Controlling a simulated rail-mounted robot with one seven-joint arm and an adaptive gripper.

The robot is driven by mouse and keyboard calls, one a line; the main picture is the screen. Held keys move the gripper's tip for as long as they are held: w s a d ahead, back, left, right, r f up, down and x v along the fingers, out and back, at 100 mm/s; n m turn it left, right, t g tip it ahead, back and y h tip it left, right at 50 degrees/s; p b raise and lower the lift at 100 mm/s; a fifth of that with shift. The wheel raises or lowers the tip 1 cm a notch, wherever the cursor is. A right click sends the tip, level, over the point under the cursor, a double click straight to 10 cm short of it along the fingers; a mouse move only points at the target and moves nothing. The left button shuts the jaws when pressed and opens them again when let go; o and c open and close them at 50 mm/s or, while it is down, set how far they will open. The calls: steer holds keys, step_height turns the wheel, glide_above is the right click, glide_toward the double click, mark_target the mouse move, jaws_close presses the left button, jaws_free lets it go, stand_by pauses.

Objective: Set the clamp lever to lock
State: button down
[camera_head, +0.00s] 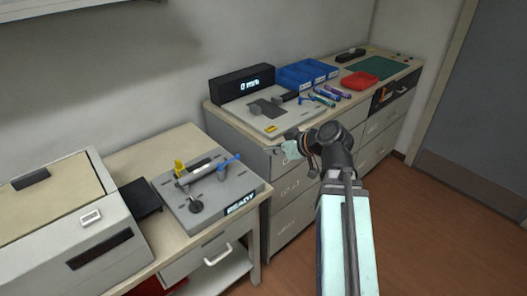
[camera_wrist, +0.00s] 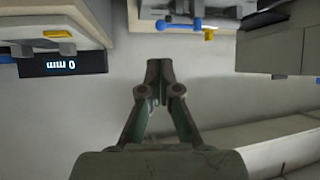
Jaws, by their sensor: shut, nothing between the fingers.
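A grey fixture (camera_head: 205,205) with a READY display sits on the left bench in the head view. It has a blue lever (camera_head: 228,160), a yellow part (camera_head: 179,166) and a black knob. In the wrist view, a blue lever (camera_wrist: 180,26) and a yellow part (camera_wrist: 208,32) show at the top edge.
A grey machine (camera_head: 75,225) stands at the left bench's left end. Blue bins (camera_head: 305,74), a red tray (camera_head: 359,81) and a green mat (camera_head: 382,68) lie on the right cabinet. Open floor (camera_head: 440,225) is at the right.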

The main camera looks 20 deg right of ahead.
mark_target(239, 156)
steer(key=p+x, duration=0.2)
steer(key=x, duration=1.1)
steer(key=shift+s+p, duration=0.1)
steer(key=shift+p, duration=0.2)
